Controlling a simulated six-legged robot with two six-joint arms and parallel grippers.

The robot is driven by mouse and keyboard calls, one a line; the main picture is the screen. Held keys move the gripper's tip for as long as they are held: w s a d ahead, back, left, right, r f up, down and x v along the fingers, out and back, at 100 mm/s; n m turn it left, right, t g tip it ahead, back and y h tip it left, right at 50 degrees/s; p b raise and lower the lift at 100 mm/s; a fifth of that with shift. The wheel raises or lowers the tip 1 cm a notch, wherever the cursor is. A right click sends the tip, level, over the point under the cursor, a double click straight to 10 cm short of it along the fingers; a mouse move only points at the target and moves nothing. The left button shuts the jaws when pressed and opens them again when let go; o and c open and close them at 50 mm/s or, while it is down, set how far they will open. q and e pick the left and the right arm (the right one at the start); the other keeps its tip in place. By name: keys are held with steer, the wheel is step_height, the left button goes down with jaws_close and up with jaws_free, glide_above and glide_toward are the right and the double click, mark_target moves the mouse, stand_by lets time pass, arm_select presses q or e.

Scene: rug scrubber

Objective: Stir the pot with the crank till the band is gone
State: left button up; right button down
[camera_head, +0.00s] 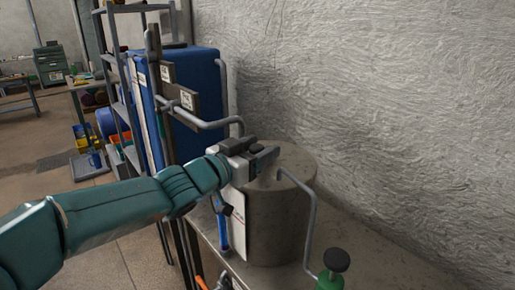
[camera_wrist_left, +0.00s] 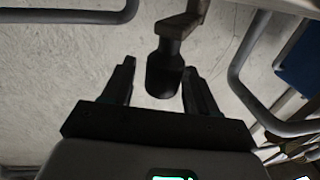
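The grey cylindrical pot (camera_head: 290,200) stands on a bench against the wall, partly behind my left gripper. My left gripper (camera_head: 262,157) is over the near side of its top. In the left wrist view the gripper (camera_wrist_left: 160,78) is open, with a finger on each side of a dark knob (camera_wrist_left: 163,72) on a brownish crank arm (camera_wrist_left: 182,24). A gap shows on the knob's left; the right finger is close to it, and I cannot tell if they touch. No band can be made out. My right gripper is not in view.
A bent grey pipe (camera_head: 312,225) rises beside the pot's right side. A green item with a black knob (camera_head: 336,260) is at the front right. A blue tank (camera_head: 192,90) and metal rack stand behind the pot. The rough wall closes the right side.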

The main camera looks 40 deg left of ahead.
arm_select(q)
steer(key=s+a, duration=0.1)
steer(key=s, duration=1.5)
steer(key=shift+s+p, duration=0.15)
steer(key=shift+p, duration=0.2)
steer(key=shift+o, duration=0.2)
